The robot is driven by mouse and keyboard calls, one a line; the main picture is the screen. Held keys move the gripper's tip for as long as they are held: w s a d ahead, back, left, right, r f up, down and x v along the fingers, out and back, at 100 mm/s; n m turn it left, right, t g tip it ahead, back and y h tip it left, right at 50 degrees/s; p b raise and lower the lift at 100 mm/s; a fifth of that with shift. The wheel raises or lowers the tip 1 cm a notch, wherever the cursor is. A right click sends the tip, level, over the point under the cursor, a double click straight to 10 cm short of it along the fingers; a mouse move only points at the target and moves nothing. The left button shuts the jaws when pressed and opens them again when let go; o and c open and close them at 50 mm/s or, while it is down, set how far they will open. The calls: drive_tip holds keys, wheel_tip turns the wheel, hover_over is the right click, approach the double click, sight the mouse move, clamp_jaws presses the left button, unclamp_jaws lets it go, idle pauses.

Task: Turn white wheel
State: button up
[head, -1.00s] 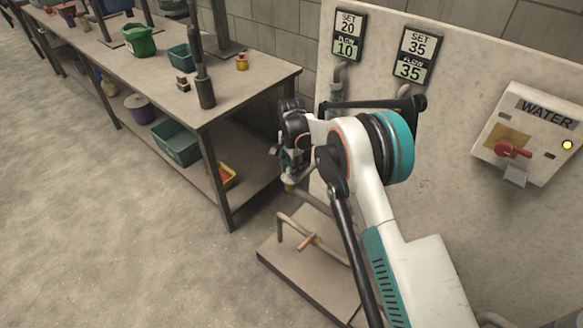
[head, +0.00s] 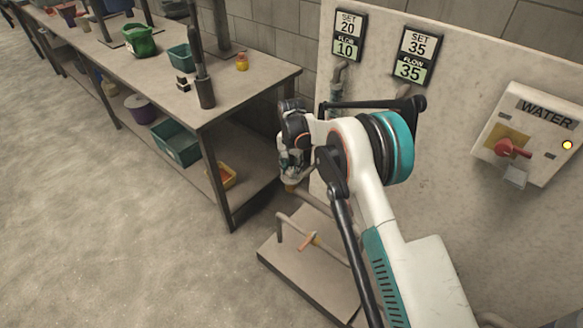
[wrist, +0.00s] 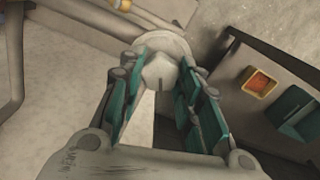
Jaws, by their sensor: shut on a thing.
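The fingers hide the wheel's sides. In the head view my gripper (head: 291,170) points down beside the pipework at the pale panel, and the wheel cannot be made out there. The left display (head: 347,35) reads SET 20, FLOW 10.
A workbench (head: 240,85) stands close to the left of my gripper. A pipe with an orange handle (head: 309,241) rises from a low plinth below. A WATER box (head: 530,130) with a red lever is on the panel at right. The floor at left is clear.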

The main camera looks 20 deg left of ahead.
sight(291, 170)
drive_tip(key=n, duration=0.5)
drive_tip(key=shift+n, duration=0.7)
drive_tip(key=o, duration=1)
drive_tip(key=shift+o, duration=0.2)
drive_tip(key=shift+r, duration=0.1)
wheel_tip(291, 170, up, 12)
